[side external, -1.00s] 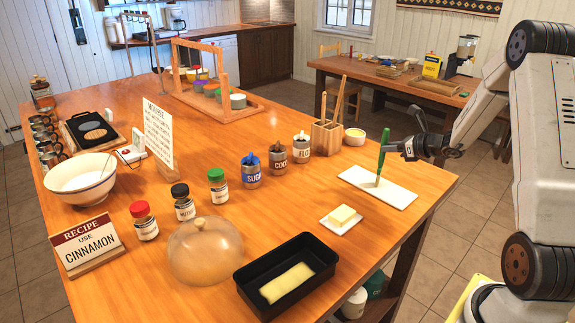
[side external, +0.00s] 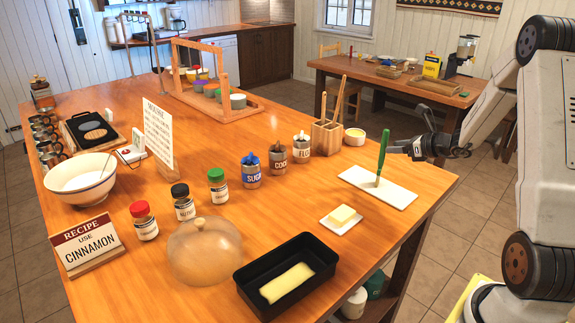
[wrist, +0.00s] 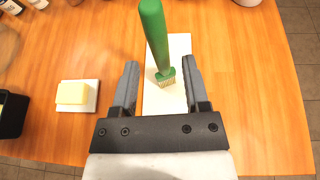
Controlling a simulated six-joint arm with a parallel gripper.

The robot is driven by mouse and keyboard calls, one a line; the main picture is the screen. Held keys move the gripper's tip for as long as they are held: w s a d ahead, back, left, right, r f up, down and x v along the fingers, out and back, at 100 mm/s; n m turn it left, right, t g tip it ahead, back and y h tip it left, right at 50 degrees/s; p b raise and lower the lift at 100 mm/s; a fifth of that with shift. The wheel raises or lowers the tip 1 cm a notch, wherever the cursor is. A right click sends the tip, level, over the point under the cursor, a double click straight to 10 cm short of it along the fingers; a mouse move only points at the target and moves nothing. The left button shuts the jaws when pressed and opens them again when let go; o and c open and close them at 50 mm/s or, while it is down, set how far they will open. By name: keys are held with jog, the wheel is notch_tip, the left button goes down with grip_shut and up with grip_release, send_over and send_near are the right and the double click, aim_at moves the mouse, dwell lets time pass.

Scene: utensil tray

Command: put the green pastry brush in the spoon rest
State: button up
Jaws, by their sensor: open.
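The green pastry brush (side external: 382,156) stands upright, bristles down, on a flat white rectangular rest (side external: 399,198) near the right edge of the table. The brush also shows in the wrist view (wrist: 155,38), its bristles on the white rest (wrist: 176,98). My gripper (side external: 396,148) is open and empty, a little to the right of the brush in the side view. In the wrist view my gripper's two fingers (wrist: 160,72) are spread apart, with the brush beyond their tips. Nothing lies between the fingers.
A butter block on a white dish (side external: 342,217) lies to the left of the rest. A wooden utensil holder (side external: 326,138) and a small cream bowl (side external: 355,136) stand behind. A black loaf pan (side external: 286,276) sits near the front edge.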

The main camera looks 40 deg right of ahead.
jog(key=shift+v, duration=2.7)
jog(key=shift+a, duration=0.1)
jog(key=s+a+f+n+g, duration=0.2)
jog(key=a+n+g, duration=0.1)
jog(key=a+n, duration=0.7)
jog(key=s+a+f+n+g, duration=0.1)
jog(key=a+n+g, duration=0.3)
jog(key=a+n, duration=0.7)
jog(key=s+a+f+n+g+h, duration=0.1)
jog(key=s+a+f+n+g, duration=0.1)
jog(key=a+n, duration=0.9)
jog(key=s+n+g, duration=0.1)
jog(key=n, duration=0.2)
jog(key=shift+f+g, duration=0.3)
jog(key=shift+g, duration=0.1)
